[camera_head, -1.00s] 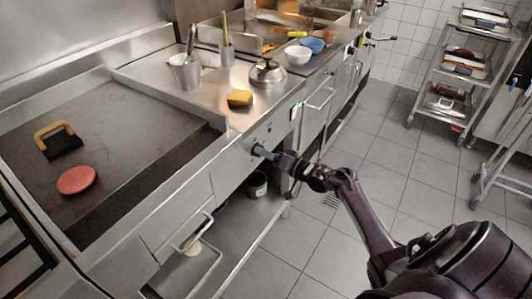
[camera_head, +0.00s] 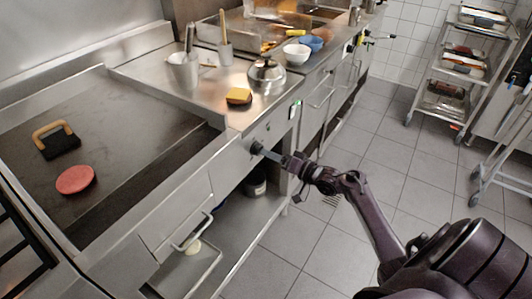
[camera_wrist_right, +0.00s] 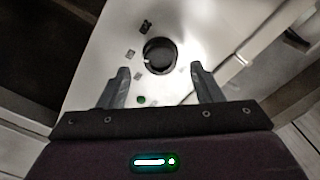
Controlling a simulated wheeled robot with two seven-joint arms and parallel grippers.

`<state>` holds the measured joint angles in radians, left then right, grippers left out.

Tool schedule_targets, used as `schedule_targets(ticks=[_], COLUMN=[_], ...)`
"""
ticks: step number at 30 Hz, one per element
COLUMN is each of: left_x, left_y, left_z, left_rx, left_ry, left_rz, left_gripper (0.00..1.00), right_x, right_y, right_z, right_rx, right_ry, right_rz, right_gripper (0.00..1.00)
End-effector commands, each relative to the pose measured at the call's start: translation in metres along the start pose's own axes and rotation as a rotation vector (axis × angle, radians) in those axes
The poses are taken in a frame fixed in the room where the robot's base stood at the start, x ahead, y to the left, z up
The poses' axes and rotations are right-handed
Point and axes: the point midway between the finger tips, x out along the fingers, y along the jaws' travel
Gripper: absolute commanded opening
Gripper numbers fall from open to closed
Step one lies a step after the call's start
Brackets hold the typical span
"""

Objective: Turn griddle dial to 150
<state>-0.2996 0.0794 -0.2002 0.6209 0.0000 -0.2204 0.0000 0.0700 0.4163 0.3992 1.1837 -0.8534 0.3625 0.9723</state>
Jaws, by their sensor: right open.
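The griddle dial (camera_wrist_right: 160,55) is a round black knob on the pale front panel in the right wrist view, with small dark marks around it and a green light below it. In the head view the dial (camera_head: 256,147) shows dark on the steel front. My right gripper (camera_wrist_right: 160,84) is open, with its two fingers apart below the dial in the wrist view. In the head view my right gripper (camera_head: 270,154) points at the dial from close in front. I cannot tell whether it touches. The dial's setting is too small to read. My left gripper is out of view.
The griddle plate (camera_head: 120,150) holds a pink patty (camera_head: 75,180) and a black press (camera_head: 57,142) with a wooden handle. A sponge (camera_head: 238,97) and a kettle (camera_head: 267,76) stand on the counter. An open shelf (camera_head: 225,235) lies below.

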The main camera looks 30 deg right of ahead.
Motion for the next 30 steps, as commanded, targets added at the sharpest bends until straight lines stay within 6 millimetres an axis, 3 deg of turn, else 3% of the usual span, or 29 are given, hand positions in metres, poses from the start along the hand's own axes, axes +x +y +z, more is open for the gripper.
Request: schedule_targets(ticks=[3, 9, 26, 30], left_x=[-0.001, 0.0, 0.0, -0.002], left_y=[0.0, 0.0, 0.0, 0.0], left_z=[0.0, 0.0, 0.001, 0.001], left_rx=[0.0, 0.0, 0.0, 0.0], left_ry=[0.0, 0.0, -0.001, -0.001], left_rz=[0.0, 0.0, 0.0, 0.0], left_gripper=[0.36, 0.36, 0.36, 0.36], right_x=[-0.022, -0.043, -0.046, -0.046], right_y=[0.001, 0.001, 0.0, 0.009], right_z=[0.001, 0.0, -0.001, 0.012], right_rx=[-0.001, 0.0, 0.0, -0.002], right_ry=[-0.001, 0.0, 0.001, -0.009], right_rz=[0.004, 0.002, 0.001, 0.029], right_gripper=[0.59, 0.59, 0.59, 0.59])
